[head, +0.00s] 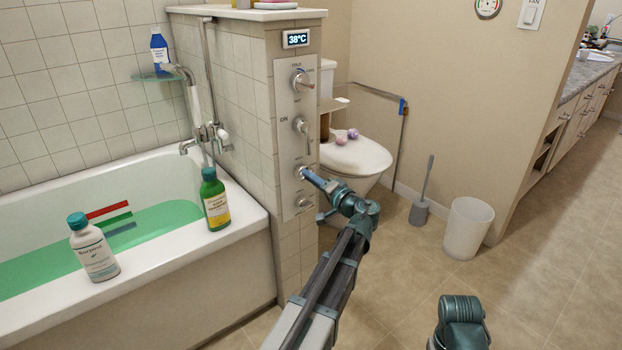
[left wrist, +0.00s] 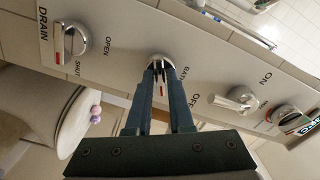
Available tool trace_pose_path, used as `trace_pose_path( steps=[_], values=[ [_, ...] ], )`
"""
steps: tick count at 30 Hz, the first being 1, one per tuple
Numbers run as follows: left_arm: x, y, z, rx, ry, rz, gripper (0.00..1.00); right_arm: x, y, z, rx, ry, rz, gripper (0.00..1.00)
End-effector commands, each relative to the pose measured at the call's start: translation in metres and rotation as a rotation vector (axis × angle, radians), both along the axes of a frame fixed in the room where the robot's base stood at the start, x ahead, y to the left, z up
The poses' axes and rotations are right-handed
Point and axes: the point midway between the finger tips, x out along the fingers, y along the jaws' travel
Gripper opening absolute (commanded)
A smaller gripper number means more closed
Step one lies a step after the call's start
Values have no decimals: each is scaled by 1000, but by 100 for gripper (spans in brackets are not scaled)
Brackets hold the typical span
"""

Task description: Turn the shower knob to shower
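The shower knob (left wrist: 160,62) is a round silver knob with a red mark on its handle, on a grey control panel (head: 286,115) at the end of the tiled wall. A label starting "BAT" shows to its right in the left wrist view; the other label is hidden. My left gripper (head: 306,172) is at this knob. In the left wrist view its two fingers (left wrist: 161,76) lie on both sides of the handle and appear closed on it. Part of my right arm shows at the bottom of the head view; its gripper does not.
Other panel knobs are close by: the drain knob (left wrist: 74,40), the on/off lever (left wrist: 236,99) and the temperature knob (head: 301,80). A bathtub (head: 150,275) with bottles on its rim is at left. A toilet (head: 355,155) and a white bin (head: 467,228) stand behind.

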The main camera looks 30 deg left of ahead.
Motion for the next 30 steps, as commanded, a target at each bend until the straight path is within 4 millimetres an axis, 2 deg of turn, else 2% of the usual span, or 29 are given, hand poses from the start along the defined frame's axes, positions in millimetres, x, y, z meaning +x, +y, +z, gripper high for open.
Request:
trace_pose_path(
  steps=[1, 3, 13, 24, 30],
  values=[
    [0, 0, 0, 0, 0, 0, 9, 0, 0, 0, 0, 0, 0, 62],
    [0, 0, 0, 0, 0, 0, 0, 0, 0, 0, 0, 0, 0, 62],
    [0, 0, 0, 8, 21, 0, 0, 0, 0, 0, 0, 0, 0, 62],
    [0, -1, 0, 151, 367, -1, 0, 0, 0, 0, 0, 0, 0, 62],
    [0, -1, 0, 183, 445, -1, 0, 0, 0, 0, 0, 0, 0, 62]
  ],
)
